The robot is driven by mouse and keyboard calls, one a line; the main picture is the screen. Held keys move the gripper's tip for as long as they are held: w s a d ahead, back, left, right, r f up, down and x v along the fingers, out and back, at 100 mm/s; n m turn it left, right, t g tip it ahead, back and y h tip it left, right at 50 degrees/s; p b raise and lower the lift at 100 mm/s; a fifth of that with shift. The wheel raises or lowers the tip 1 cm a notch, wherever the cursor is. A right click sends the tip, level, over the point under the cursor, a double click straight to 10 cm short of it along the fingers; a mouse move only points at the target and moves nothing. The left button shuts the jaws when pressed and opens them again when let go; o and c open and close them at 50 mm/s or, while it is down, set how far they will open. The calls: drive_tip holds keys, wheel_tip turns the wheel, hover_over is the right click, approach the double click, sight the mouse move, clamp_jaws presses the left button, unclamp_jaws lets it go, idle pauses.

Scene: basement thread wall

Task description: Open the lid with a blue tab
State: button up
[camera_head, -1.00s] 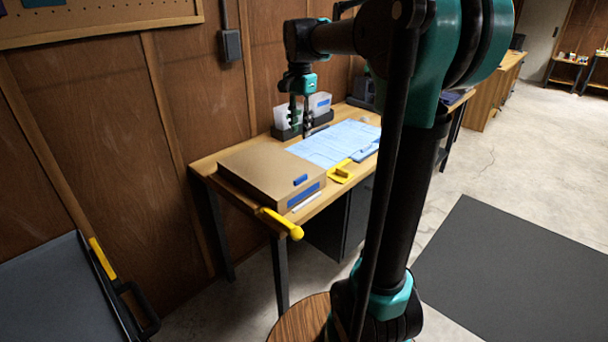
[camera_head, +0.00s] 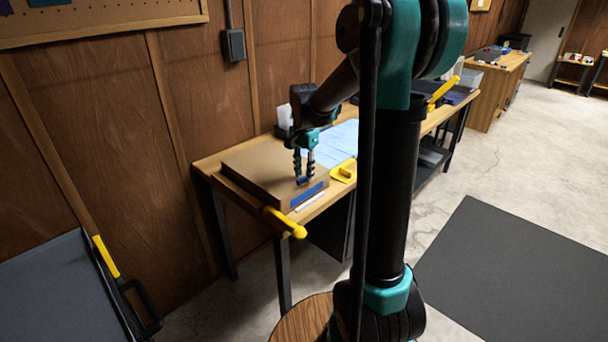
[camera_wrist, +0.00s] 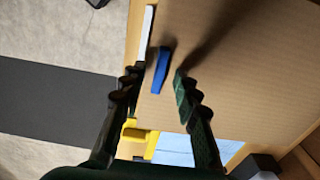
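A flat brown cardboard box (camera_head: 250,165) with its lid shut lies at the near end of the wooden workbench. The blue tab (camera_wrist: 160,70) stands on the lid near one edge in the wrist view. My gripper (camera_head: 304,175) points down over that edge of the lid. In the wrist view its two dark fingers (camera_wrist: 155,78) are apart, with the tab between and slightly beyond their tips. No contact with the tab is visible, and the exact height gap cannot be told.
A blue label strip (camera_head: 307,195) is on the box's front side, with a thin white stick (camera_head: 310,202) beside it. A yellow tool (camera_head: 343,172) lies right of the box; a yellow-handled object (camera_head: 287,222) sits at the bench's front edge. Blue sheets (camera_head: 338,142) lie behind.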

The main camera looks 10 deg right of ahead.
drive_tip(key=shift+f, duration=0.55)
clamp_jaws()
